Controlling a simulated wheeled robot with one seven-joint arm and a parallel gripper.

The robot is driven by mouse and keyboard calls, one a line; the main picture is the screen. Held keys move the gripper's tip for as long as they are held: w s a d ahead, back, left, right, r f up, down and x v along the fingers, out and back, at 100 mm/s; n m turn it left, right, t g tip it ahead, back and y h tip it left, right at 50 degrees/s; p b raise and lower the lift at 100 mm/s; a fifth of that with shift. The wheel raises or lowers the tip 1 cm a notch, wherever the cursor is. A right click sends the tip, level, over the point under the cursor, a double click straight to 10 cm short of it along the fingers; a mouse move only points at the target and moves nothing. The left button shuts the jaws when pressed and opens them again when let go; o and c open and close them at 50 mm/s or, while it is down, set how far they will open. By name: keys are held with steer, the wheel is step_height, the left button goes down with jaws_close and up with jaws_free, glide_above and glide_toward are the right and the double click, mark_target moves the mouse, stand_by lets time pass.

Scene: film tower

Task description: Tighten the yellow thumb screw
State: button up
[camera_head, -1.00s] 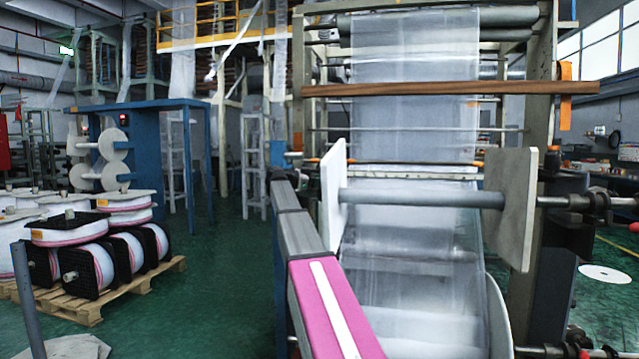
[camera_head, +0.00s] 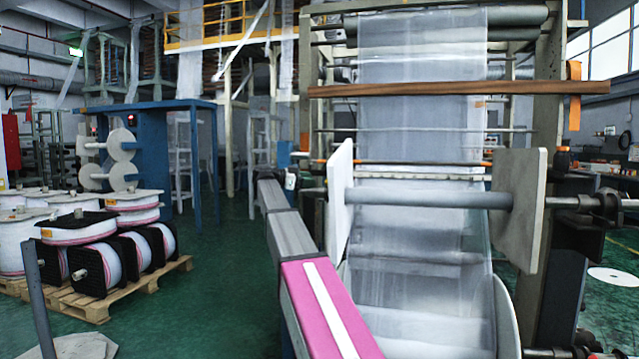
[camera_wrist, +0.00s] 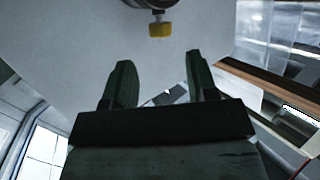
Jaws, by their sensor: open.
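The yellow thumb screw (camera_wrist: 160,29) is small and blocky at the top of the wrist view, below a dark metal fitting (camera_wrist: 153,6) against a pale grey plate. My gripper (camera_wrist: 159,65) shows in the wrist view with its two dark fingers apart and nothing between them. In the picture, the screw is above the gap between the fingertips and apart from them. In the head view I cannot make out the screw or my fingers; my pink and grey arm reaches toward the film machine.
The film machine has a roller bar (camera_head: 430,199) between a left white plate (camera_head: 340,200) and a right white plate (camera_head: 518,208). A wooden bar (camera_head: 450,88) crosses above. Film spools stand on a pallet (camera_head: 95,303) at left. Green floor (camera_head: 225,290) between is clear.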

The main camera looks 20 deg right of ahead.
steer(key=shift+a+r, duration=0.2)
steer(key=shift+a, duration=1.45)
